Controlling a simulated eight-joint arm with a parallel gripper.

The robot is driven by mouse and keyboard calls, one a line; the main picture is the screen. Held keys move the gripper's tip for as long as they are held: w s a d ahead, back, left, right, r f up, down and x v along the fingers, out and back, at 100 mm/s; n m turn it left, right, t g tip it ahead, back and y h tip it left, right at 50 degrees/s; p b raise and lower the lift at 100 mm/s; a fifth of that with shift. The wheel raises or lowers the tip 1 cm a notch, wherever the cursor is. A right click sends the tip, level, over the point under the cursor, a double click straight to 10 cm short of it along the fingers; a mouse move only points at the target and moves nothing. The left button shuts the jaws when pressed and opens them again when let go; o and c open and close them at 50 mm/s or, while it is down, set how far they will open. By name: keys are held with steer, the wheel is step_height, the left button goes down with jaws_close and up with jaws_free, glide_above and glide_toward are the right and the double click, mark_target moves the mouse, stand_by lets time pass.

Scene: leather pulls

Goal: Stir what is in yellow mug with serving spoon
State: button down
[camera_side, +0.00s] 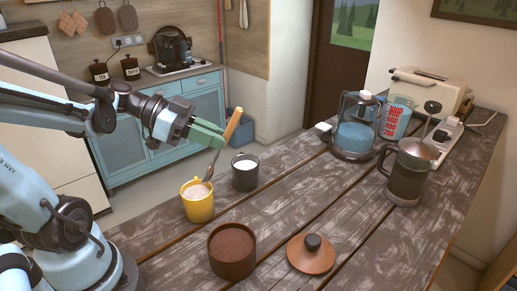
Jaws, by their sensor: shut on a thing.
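The yellow mug (199,206) stands upright on the wooden table at the left, with a pale brown drink inside. The serving spoon (233,124) has a wooden handle and a metal lower part. My gripper (221,137) is shut on the spoon's handle, above and to the right of the mug. The spoon is tilted, its handle leaning up to the right. Its metal end reaches down to the mug's right rim. I cannot tell whether the bowl of the spoon is in the drink.
A dark mug with white contents (245,172) stands close to the right of the yellow mug. A brown canister of grounds (232,251) and its lid (311,254) are in front. A glass kettle (355,127) and a press pot (408,172) stand farther right. The table's middle right is clear.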

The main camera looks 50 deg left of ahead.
steer(key=shift+r, duration=2.15)
